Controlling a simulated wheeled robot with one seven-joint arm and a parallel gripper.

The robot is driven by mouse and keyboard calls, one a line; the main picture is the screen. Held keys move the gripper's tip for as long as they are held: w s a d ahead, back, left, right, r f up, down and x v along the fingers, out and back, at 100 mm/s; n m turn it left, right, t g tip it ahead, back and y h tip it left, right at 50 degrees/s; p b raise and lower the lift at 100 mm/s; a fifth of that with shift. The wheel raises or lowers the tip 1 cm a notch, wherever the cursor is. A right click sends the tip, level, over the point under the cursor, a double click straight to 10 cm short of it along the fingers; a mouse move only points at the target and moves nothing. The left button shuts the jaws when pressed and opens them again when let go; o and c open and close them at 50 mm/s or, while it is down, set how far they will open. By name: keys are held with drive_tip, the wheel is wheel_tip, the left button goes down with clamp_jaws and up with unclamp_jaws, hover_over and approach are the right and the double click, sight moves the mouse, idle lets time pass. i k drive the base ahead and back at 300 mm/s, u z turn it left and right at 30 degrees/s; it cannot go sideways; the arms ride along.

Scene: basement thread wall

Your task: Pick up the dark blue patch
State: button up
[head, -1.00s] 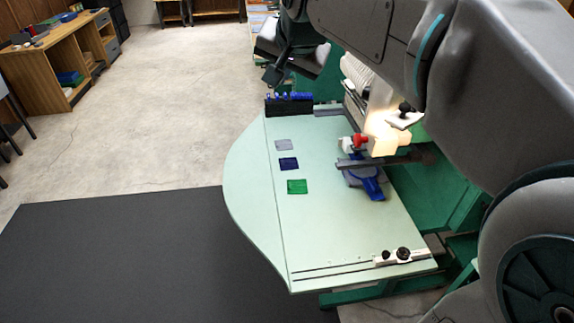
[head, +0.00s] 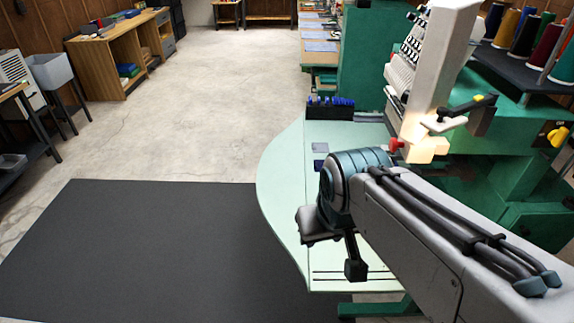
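The dark blue patch (head: 318,164) lies flat on the pale green table (head: 282,180). It shows at the left edge of my arm's wrist, which partly covers it. A grey patch (head: 320,147) lies just behind it. My gripper (head: 355,270) points down over the front part of the table, nearer the camera than the dark blue patch and apart from it. Its fingertips show as one dark block, so I cannot tell whether they are open or shut. The green patch seen earlier is hidden behind my arm.
A dark rack with blue items (head: 330,107) stands at the table's back edge. The green and white embroidery machine (head: 440,75) rises at the right, with thread cones (head: 520,32) beside it. A dark mat (head: 140,245) and clear floor lie to the left.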

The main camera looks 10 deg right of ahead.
sight(318, 164)
drive_tip(key=u, duration=0.7)
drive_tip(key=i, duration=2.6)
drive_tip(key=z, duration=2.95)
